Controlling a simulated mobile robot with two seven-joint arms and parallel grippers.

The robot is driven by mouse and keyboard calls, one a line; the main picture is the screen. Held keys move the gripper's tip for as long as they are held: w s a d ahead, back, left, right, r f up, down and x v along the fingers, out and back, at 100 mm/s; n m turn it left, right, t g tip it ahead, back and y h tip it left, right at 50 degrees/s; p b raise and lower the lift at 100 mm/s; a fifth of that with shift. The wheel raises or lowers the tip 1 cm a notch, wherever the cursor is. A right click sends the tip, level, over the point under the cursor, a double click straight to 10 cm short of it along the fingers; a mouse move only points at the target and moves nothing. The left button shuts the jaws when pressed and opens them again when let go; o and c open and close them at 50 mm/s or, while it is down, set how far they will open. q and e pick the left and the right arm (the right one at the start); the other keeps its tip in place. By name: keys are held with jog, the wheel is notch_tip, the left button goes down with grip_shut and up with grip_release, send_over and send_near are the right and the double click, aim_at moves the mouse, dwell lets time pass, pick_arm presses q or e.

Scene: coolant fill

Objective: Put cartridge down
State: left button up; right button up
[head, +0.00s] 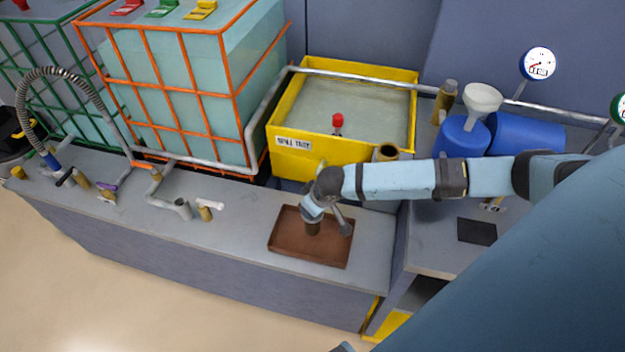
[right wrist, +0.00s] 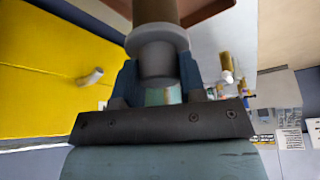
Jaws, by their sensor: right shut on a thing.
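The cartridge (head: 313,229) is a brown cylinder, upright over the left-middle part of the brown tray (head: 283,243). My right gripper (head: 311,213) is above the tray, shut on the cartridge's upper end. In the right wrist view the cartridge (right wrist: 156,12) has a brown body and a grey collar and end, with the blue-grey fingers of my right gripper (right wrist: 157,85) on either side of it. I cannot tell whether its lower end touches the tray floor. My left gripper is not in view.
A yellow spill tray (head: 340,155) with a red-topped item stands behind the brown tray. A blue jug (head: 460,138) stands right.

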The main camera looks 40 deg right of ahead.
jog(key=shift+f, duration=2.2)
jog(key=o, duration=0.7)
jog(key=shift+o, duration=0.2)
jog(key=v, duration=1.2)
jog(key=s+a+f+n+t+y, duration=0.1)
jog(key=s+a+f+t+y, duration=0.15)
jog(key=a, duration=0.55)
jog(key=s+a+f+n+t+y, duration=0.15)
jog(key=s+a, duration=0.25)
jog(key=a, duration=0.4)
jog(key=s+d+f+m+t+h, duration=0.1)
jog(key=s+d+f+m+t, duration=0.1)
jog(key=s, duration=0.5)
jog(key=shift+s+d+f+t+h+p, duration=0.3)
jog(key=shift+s+d+f+t+p, duration=0.15)
jog(key=shift+d, duration=0.25)
